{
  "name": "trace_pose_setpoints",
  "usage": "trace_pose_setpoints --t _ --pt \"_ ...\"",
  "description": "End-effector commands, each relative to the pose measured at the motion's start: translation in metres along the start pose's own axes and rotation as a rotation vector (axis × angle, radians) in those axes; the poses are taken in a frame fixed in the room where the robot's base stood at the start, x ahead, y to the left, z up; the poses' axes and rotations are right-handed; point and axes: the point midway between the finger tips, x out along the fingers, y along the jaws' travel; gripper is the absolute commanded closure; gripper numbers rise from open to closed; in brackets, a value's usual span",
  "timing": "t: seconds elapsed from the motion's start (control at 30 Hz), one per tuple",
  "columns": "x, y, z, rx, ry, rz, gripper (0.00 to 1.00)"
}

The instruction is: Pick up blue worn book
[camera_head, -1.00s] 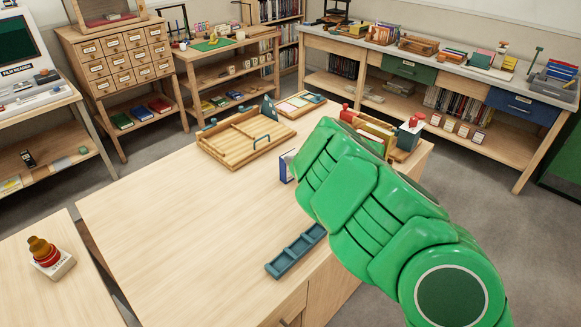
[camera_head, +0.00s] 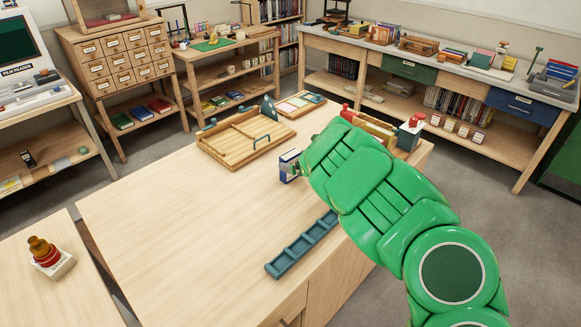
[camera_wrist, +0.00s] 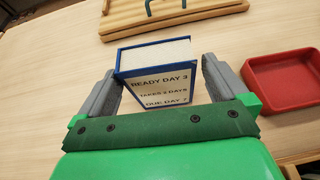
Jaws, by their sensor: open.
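The blue book (camera_wrist: 157,77) stands on the wooden table in the wrist view, with a blue cover, pale page edges and a white label reading "READY DAY 3". In the head view the book (camera_head: 288,165) shows just left of my green arm, which partly hides it. My gripper (camera_wrist: 158,82) is open, with one grey finger on each side of the book. The left finger looks very close to the book, and a gap shows at the right finger. I cannot tell whether either finger touches it. The fingers are hidden behind my arm in the head view.
A red tray (camera_wrist: 285,80) lies right of the gripper. A wooden tray with a teal handle (camera_head: 240,138) is behind the book. A teal compartment tray (camera_head: 302,245) lies near the table's front edge. The table's left part is clear.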

Motion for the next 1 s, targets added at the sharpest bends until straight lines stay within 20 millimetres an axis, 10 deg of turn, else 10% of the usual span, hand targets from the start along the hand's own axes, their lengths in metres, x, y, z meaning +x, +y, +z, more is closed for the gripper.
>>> trace_pose_setpoints --t 0.8,1.0 --pt "0.047 0.002 -0.001 0.001 -0.001 0.000 0.00" --pt "0.047 0.002 -0.001 0.001 -0.001 0.000 0.29"
